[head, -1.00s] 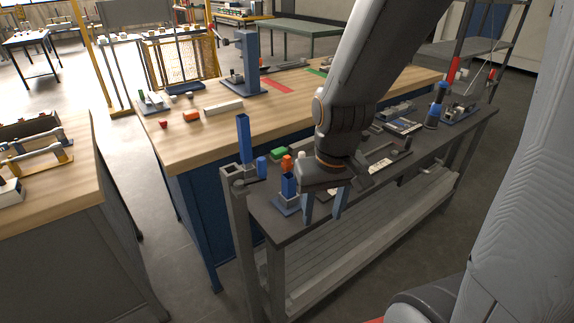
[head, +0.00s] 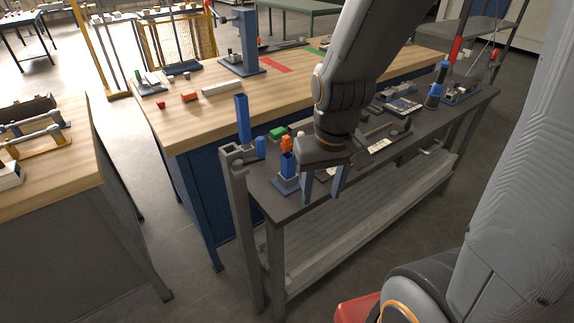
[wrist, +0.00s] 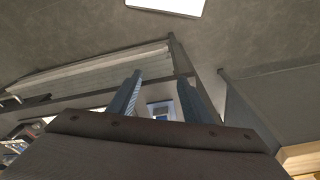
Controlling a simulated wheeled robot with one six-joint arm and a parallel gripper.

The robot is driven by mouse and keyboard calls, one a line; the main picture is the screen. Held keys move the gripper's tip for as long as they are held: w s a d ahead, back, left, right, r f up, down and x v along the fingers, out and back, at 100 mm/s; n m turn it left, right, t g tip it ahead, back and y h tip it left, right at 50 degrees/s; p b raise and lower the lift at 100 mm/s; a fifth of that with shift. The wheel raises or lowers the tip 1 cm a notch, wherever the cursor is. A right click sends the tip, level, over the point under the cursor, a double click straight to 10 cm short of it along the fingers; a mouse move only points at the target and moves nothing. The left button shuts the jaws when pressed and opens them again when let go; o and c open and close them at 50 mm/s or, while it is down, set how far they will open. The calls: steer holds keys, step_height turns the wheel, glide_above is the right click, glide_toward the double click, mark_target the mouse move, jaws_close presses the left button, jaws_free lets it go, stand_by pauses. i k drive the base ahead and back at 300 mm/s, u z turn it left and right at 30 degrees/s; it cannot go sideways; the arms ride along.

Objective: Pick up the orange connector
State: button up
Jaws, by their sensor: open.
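A small orange connector (head: 286,144) shows in the head view near the left end of the dark narrow table (head: 300,211). It appears just behind or above a blue upright block (head: 288,165) on a grey-blue base; whether they touch I cannot tell. My gripper (head: 322,198) is open, fingers pointing down, to the right of the blue block and nearer the table's front edge. Nothing shows between its fingers in the head view. In the wrist view, a blue and white piece (wrist: 161,110) shows beyond the gap between the fingers; the orange connector is not recognizable there.
A green piece (head: 277,132) lies behind the connector. Another orange piece (head: 189,97) lies on the wooden workbench (head: 200,125) behind.

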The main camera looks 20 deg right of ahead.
mark_target(286, 145)
steer(key=z, duration=2.1)
steer(key=i, duration=1.55)
steer(key=u, duration=3.2)
steer(key=i, duration=0.5)
steer(key=z, duration=0.05)
